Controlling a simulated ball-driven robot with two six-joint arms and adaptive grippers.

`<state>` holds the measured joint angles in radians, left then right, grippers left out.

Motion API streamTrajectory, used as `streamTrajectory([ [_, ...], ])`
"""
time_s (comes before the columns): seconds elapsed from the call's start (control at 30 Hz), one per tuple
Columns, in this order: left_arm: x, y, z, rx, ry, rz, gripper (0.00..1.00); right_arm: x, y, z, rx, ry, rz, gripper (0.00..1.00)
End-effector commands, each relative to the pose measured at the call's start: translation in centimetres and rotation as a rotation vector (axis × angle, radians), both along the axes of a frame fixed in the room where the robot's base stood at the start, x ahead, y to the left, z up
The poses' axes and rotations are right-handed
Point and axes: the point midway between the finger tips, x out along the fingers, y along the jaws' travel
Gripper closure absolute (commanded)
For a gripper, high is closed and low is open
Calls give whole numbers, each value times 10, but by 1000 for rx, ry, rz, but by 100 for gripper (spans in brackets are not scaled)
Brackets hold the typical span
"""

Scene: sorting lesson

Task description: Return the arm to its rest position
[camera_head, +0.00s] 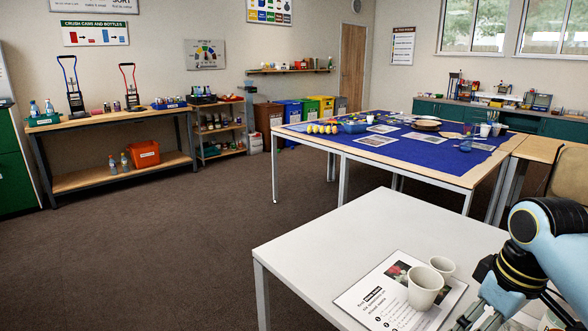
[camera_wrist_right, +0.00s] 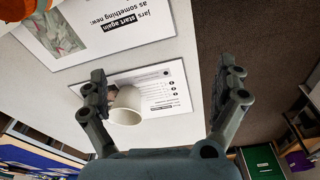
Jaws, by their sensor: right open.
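My right arm comes in at the right of the head view, and its gripper (camera_head: 482,314) is low at the picture's edge, partly cut off. In the right wrist view the right gripper (camera_wrist_right: 162,84) is open, with nothing between its fingers. My left gripper is out of view.
The white table (camera_head: 310,243) is bare to the left of the card. A larger printed sheet (camera_wrist_right: 90,30) lies beside the card in the wrist view. A blue-topped table (camera_head: 440,154) with several items stands behind. Open carpet lies to the left.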

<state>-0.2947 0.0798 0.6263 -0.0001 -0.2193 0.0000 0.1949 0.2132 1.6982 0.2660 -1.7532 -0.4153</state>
Motion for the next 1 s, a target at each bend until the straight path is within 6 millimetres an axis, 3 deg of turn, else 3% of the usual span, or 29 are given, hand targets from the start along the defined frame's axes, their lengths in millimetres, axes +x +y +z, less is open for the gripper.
streamTrajectory([
  [0.17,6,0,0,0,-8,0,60,-37,8,-11,-17,-20,-48,1],
  [0.43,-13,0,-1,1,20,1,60,-105,20,-12,-38,-75,-153,1],
  [0.7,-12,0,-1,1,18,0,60,-167,28,5,-44,-133,-266,1],
  [1.0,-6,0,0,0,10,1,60,-217,31,34,-44,-186,-369,1],
])
